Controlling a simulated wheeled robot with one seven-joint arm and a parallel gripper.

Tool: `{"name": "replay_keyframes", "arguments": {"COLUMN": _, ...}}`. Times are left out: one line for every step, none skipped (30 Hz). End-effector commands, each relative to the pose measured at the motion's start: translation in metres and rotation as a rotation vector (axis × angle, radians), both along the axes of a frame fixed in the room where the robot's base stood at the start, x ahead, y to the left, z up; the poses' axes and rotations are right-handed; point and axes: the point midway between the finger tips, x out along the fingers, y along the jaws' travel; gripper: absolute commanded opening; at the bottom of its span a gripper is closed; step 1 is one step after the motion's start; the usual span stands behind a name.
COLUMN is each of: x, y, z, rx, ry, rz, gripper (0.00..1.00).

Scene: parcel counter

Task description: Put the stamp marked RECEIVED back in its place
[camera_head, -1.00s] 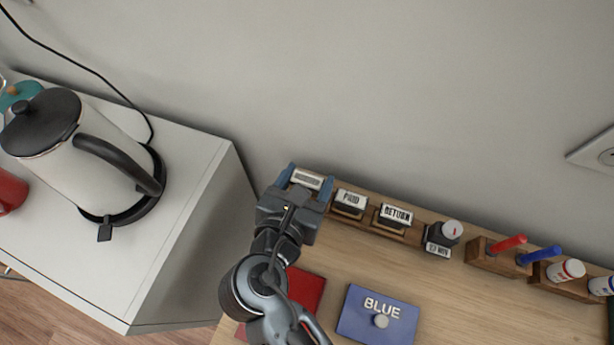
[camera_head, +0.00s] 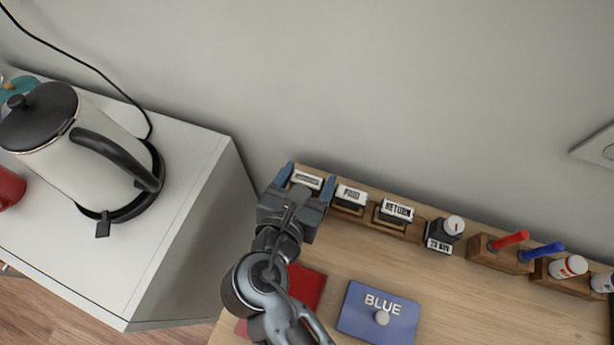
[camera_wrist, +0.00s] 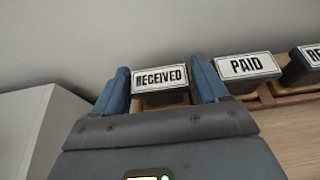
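The RECEIVED stamp (camera_wrist: 161,77) is a dark block with a white label. It is at the left end of the wooden stamp rack (camera_head: 372,224), and its label also shows in the head view (camera_head: 307,181). My gripper (camera_head: 306,182) has one blue finger on each side of this stamp, and no gap shows between fingers and block. In the wrist view the stamp fills the space between the fingertips (camera_wrist: 161,84), upright and roughly in line with the PAID stamp (camera_wrist: 248,67). Its underside is hidden, so I cannot tell whether it rests fully in its slot.
The PAID stamp stands close to the right finger, then the RETURN stamp (camera_head: 397,211) and a date stamp (camera_head: 440,240). A blue ink pad (camera_head: 375,312) and a red pad (camera_head: 306,290) lie in front. A white cabinet (camera_head: 190,215) with a kettle (camera_head: 70,150) stands left.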

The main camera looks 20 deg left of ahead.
Motion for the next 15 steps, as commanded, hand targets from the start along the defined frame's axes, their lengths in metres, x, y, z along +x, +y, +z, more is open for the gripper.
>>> {"name": "replay_keyframes", "arguments": {"x": 0.0, "y": 0.0, "z": 0.0, "rx": 0.0, "ry": 0.0, "rz": 0.0, "gripper": 0.78}}
{"name": "replay_keyframes", "arguments": {"x": 0.0, "y": 0.0, "z": 0.0, "rx": 0.0, "ry": 0.0, "rz": 0.0, "gripper": 0.8}}
{"name": "replay_keyframes", "arguments": {"x": 0.0, "y": 0.0, "z": 0.0, "rx": 0.0, "ry": 0.0, "rz": 0.0, "gripper": 0.8}}
{"name": "replay_keyframes", "arguments": {"x": 0.0, "y": 0.0, "z": 0.0, "rx": 0.0, "ry": 0.0, "rz": 0.0, "gripper": 0.8}}
{"name": "replay_keyframes", "arguments": {"x": 0.0, "y": 0.0, "z": 0.0, "rx": 0.0, "ry": 0.0, "rz": 0.0, "gripper": 0.8}}
{"name": "replay_keyframes", "arguments": {"x": 0.0, "y": 0.0, "z": 0.0, "rx": 0.0, "ry": 0.0, "rz": 0.0, "gripper": 0.8}}
{"name": "replay_keyframes", "arguments": {"x": 0.0, "y": 0.0, "z": 0.0, "rx": 0.0, "ry": 0.0, "rz": 0.0, "gripper": 0.8}}
{"name": "replay_keyframes", "arguments": {"x": 0.0, "y": 0.0, "z": 0.0, "rx": 0.0, "ry": 0.0, "rz": 0.0, "gripper": 0.8}}
{"name": "replay_keyframes", "arguments": {"x": -0.001, "y": 0.0, "z": 0.001, "rx": 0.0, "ry": 0.0, "rz": 0.0, "gripper": 0.8}}
{"name": "replay_keyframes", "arguments": {"x": -0.002, "y": 0.0, "z": 0.002, "rx": -0.001, "ry": 0.0, "rz": 0.0, "gripper": 0.8}}
{"name": "replay_keyframes", "arguments": {"x": -0.003, "y": 0.0, "z": 0.003, "rx": -0.001, "ry": 0.0, "rz": 0.001, "gripper": 0.8}}
{"name": "replay_keyframes", "arguments": {"x": -0.005, "y": 0.0, "z": 0.004, "rx": -0.001, "ry": 0.0, "rz": 0.002, "gripper": 0.8}}
{"name": "replay_keyframes", "arguments": {"x": -0.007, "y": 0.0, "z": 0.006, "rx": -0.001, "ry": 0.0, "rz": 0.002, "gripper": 0.8}}
{"name": "replay_keyframes", "arguments": {"x": -0.009, "y": 0.0, "z": 0.007, "rx": -0.002, "ry": 0.0, "rz": 0.001, "gripper": 0.8}}
{"name": "replay_keyframes", "arguments": {"x": -0.012, "y": -0.001, "z": 0.008, "rx": -0.001, "ry": 0.0, "rz": 0.0, "gripper": 0.8}}
